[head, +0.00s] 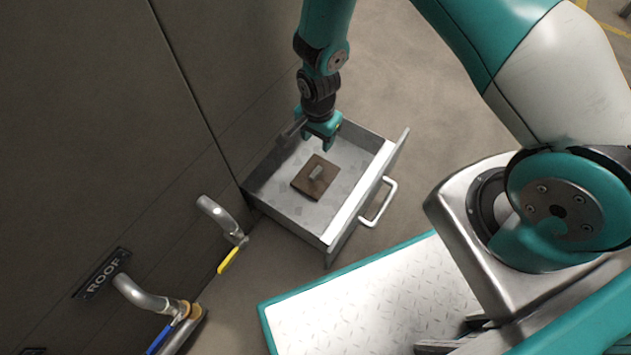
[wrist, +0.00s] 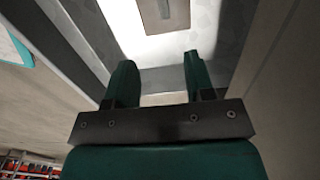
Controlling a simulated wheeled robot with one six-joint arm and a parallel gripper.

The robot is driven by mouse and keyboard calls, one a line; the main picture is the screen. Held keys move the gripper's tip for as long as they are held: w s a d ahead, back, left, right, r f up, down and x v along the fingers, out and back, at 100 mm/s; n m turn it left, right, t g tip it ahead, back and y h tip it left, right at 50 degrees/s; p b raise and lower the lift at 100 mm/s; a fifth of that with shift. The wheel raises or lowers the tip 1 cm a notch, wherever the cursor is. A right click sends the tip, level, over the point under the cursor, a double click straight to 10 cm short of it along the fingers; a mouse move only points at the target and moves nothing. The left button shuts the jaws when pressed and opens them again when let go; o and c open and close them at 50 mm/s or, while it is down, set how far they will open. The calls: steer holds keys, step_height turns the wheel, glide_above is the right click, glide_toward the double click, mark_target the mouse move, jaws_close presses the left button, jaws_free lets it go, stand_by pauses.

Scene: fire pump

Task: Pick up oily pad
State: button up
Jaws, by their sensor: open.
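The oily pad (head: 315,178) is a brown square with a small grey raised piece on top. It lies flat on the floor of an open drawer (head: 348,214). In the wrist view the pad (wrist: 165,14) shows at the top edge, partly cut off, beyond the fingertips. My gripper (head: 322,144) is over the back part of the drawer, up and behind the pad in the head view. Its two teal fingers (wrist: 158,75) are apart with nothing between them.
The drawer has raised metal walls and a front handle (head: 379,203). It stands out from a dark wall panel (head: 110,120). Pipes with a yellow lever (head: 229,260) and a blue lever jut from the panel at lower left. Open floor lies behind the drawer.

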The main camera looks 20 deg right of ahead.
steer(key=b, duration=0.5)
glide_above(316, 172)
step_height(316, 172, down, 11)
steer(key=shift+s+d, duration=0.15)
steer(key=f+b, duration=0.4)
steer(key=f, duration=0.1)
steer(key=shift+w+f+b, duration=0.2)
steer(key=shift+b, duration=0.15)
steer(key=shift+r, duration=0.1)
jaws_close()
